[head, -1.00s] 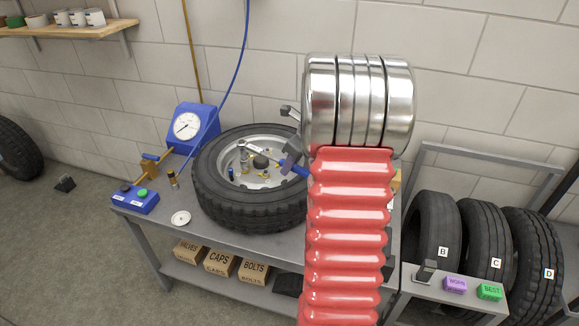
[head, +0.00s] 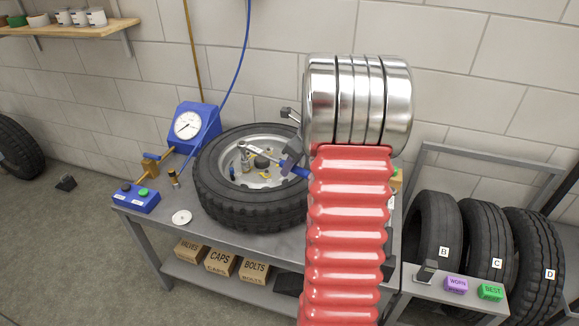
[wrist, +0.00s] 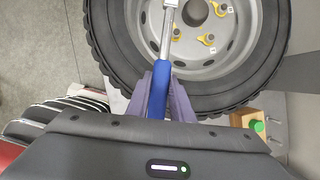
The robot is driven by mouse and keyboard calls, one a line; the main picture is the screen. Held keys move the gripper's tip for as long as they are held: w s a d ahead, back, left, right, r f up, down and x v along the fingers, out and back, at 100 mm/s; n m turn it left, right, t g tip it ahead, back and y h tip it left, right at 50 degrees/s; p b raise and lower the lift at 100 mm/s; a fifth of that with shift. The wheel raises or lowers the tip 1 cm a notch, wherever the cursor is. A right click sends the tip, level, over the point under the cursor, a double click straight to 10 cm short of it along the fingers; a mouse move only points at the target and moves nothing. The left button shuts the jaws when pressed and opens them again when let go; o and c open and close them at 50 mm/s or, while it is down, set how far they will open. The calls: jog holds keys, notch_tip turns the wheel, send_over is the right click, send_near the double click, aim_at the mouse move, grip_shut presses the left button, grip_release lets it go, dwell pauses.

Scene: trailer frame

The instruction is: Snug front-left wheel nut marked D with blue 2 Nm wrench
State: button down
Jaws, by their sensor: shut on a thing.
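The wheel (head: 215,200), a black tyre on a silver rim, lies flat on the bench. My gripper (head: 292,160) is over the rim's right side, shut on the wrench's blue handle (wrist: 162,70). The wrench's silver shaft (head: 258,152) reaches left across the rim. In the wrist view, my gripper (wrist: 165,92) holds the handle between its fingers. The shaft runs up past the picture's top edge, so its working end is hidden there. Yellow nut markers (wrist: 207,40) with small white tags show on the rim; the tag letters are too small to read.
A blue gauge (head: 188,124) and a button box (head: 137,198) stand left of the wheel. A small white dish (head: 181,217) lies in front. Tyres B, C and D (head: 535,250) stand at the right behind purple and green blocks (head: 491,292). My red arm hides the bench's right part.

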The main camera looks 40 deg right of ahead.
jog(key=shift+f, duration=0.45)
dwell(0.3)
jog(key=c, duration=2.1)
grip_release()
grip_shut()
jog(key=shift+a, duration=0.15)
jog(key=shift+s+a+m+h, duration=0.15)
jog(key=shift+a+m+h, duration=0.15)
jog(key=shift+a+m, duration=0.9)
jog(key=shift+a+n, duration=0.3)
